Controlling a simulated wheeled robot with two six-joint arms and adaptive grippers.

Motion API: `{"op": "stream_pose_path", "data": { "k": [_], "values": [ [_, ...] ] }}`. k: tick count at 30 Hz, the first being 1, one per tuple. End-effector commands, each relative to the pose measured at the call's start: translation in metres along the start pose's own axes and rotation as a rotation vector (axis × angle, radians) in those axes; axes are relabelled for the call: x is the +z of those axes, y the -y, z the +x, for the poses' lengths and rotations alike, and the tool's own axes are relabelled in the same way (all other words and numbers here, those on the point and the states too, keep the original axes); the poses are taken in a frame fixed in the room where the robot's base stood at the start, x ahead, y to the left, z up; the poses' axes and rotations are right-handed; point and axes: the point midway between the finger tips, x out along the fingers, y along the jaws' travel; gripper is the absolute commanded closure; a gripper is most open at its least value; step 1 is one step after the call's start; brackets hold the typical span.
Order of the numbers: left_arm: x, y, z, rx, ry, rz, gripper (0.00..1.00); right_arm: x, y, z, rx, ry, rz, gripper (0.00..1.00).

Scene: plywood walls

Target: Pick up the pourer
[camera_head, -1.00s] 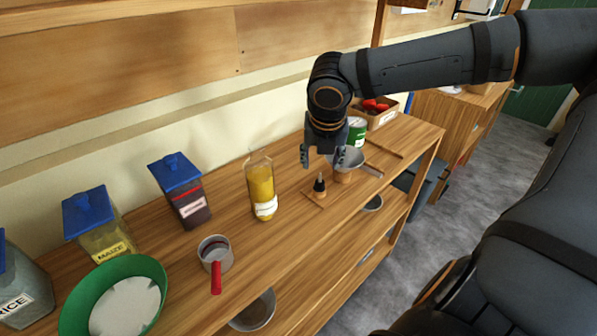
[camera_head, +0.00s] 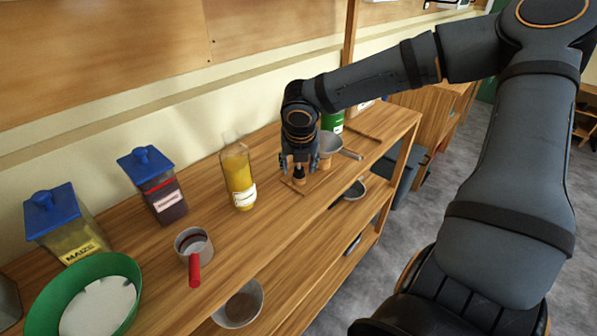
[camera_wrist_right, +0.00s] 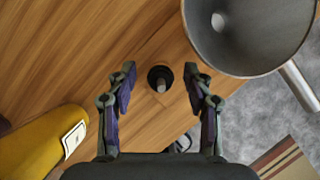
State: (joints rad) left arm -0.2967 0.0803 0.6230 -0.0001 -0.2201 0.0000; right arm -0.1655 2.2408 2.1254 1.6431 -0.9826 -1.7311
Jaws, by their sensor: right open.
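The pourer (camera_head: 299,174) is a small black-topped piece with a cork-coloured lower part, upright on the wooden shelf top. In the right wrist view the pourer (camera_wrist_right: 160,78) shows from above as a dark ring with a pale spout. My right gripper (camera_head: 299,164) is open and pointing down over the pourer. In the wrist view its fingers (camera_wrist_right: 160,82) stand on either side of the pourer with gaps on both sides. The pourer's upper part is partly hidden by the fingers in the head view. My left gripper is not in view.
A metal funnel (camera_head: 331,147) stands close to the right of the gripper. A yellow oil bottle (camera_head: 239,181) stands to its left. A red-handled metal cup (camera_head: 194,246), blue-lidded jars (camera_head: 167,197) and a green sieve (camera_head: 46,306) are farther left.

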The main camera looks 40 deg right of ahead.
Motion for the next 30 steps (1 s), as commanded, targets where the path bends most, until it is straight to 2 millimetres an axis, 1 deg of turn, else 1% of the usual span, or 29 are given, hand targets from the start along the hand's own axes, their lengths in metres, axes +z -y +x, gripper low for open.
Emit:
{"op": "stream_pose_path", "data": {
  "k": [3, 6, 7, 16, 26, 30],
  "values": [
    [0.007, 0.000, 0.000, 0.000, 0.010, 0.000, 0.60, 0.000, 0.000, 0.003, 0.000, 0.001, 0.000, 0.48],
    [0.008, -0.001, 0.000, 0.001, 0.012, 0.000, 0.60, 0.001, 0.000, 0.002, 0.001, 0.001, 0.000, 0.48],
    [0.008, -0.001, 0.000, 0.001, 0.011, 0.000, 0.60, 0.001, 0.000, 0.002, 0.001, 0.001, 0.000, 0.50],
    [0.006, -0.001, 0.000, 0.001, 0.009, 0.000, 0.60, 0.000, 0.000, 0.002, 0.001, 0.001, 0.000, 0.90],
    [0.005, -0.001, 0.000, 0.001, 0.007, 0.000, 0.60, 0.001, 0.000, 0.001, 0.001, 0.001, 0.000, 0.92],
    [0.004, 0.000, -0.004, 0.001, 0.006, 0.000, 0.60, 0.005, 0.000, -0.007, 0.001, 0.003, 0.001, 0.92]
  ]
}}
